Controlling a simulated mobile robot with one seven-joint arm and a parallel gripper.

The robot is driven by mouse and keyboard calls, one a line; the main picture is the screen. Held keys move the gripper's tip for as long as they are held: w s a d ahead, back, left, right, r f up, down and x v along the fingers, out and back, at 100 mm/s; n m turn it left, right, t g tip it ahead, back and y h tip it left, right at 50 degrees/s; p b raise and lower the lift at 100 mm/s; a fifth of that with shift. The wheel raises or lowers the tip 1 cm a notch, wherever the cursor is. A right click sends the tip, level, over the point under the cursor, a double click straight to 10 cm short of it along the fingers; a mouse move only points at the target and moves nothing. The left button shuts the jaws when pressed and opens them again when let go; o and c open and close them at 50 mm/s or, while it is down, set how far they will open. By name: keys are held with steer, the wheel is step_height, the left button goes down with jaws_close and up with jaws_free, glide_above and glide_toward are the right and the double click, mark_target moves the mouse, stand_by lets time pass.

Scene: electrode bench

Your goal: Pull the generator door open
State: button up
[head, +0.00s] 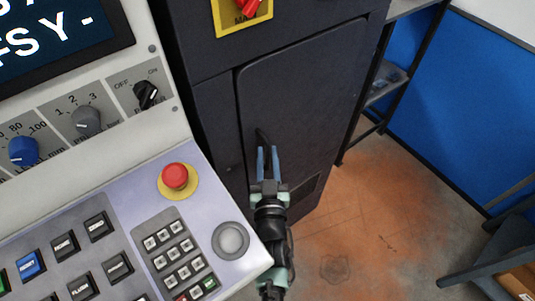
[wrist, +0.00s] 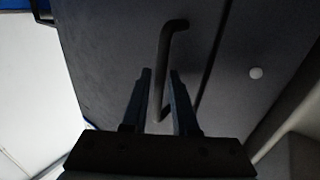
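The generator door (head: 300,85) is a dark panel on a dark cabinet and looks closed, with a thin seam along its edge. Its handle (head: 262,137) is a dark bar near the door's left edge. In the wrist view the handle (wrist: 165,60) is a bent bar running down between my fingers, with the door (wrist: 110,50) behind it. My gripper (head: 268,160) is in front of the door at the handle. In the wrist view its fingers (wrist: 160,95) stand apart, one on each side of the bar, with gaps visible. The handle's lower end is partly hidden.
A control console (head: 150,215) with a red emergency button (head: 175,176) and keypad stands close on the left of my arm. A red switch on a yellow plate (head: 243,18) is above the door. A shelf rack (head: 385,85) stands to the right. Floor (head: 385,210) is open in front.

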jaws_close()
stand_by(1.5)
